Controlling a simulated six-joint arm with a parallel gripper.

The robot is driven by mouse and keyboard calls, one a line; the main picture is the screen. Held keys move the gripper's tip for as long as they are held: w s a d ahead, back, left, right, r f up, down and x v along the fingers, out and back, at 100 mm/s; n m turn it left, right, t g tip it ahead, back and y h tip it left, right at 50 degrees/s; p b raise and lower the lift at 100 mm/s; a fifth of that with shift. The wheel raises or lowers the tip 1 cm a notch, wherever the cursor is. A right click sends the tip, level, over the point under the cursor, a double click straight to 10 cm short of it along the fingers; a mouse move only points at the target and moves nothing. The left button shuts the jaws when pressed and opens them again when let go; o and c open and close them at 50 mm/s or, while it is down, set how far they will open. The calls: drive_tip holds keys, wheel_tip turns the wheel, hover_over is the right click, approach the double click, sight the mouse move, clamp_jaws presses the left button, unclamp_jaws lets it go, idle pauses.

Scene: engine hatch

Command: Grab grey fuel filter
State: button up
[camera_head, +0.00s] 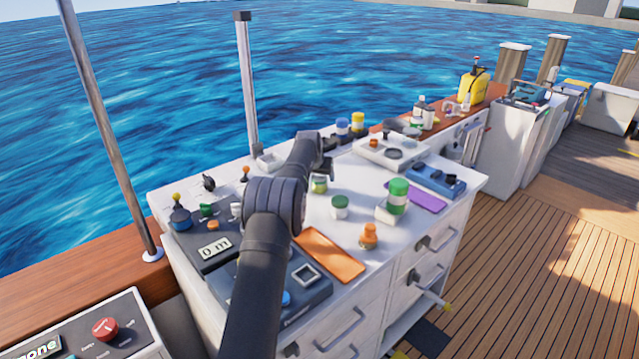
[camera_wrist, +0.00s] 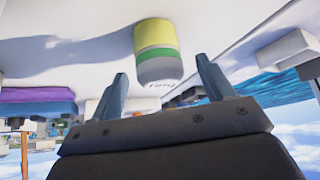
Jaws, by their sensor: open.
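A small filter with a grey end, a green band and a yellow end (camera_wrist: 158,52) stands on the white worktop in the wrist view, which appears upside down. It looks like the small yellow-green jar-shaped thing (camera_head: 319,185) in the head view. My gripper (camera_wrist: 163,70) is open and empty, with one finger on each side of the filter's grey end in the picture. I cannot tell how far ahead of the fingertips it stands. In the head view my gripper (camera_head: 328,170) is just above and behind the filter, partly hidden by my dark arm.
A green-lidded jar (camera_head: 340,207), a taller green-and-white container (camera_head: 397,196) and an orange bottle (camera_head: 369,236) stand in front. An orange mat (camera_head: 330,255) and purple mat (camera_head: 415,196) lie nearby. A white device (camera_head: 392,152) is at the back right. Some worktop between them is clear.

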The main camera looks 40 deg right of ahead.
drive_tip(key=shift+x, duration=1.15)
drive_tip(key=c, duration=1.2)
drive_tip(key=shift+r, duration=0.1)
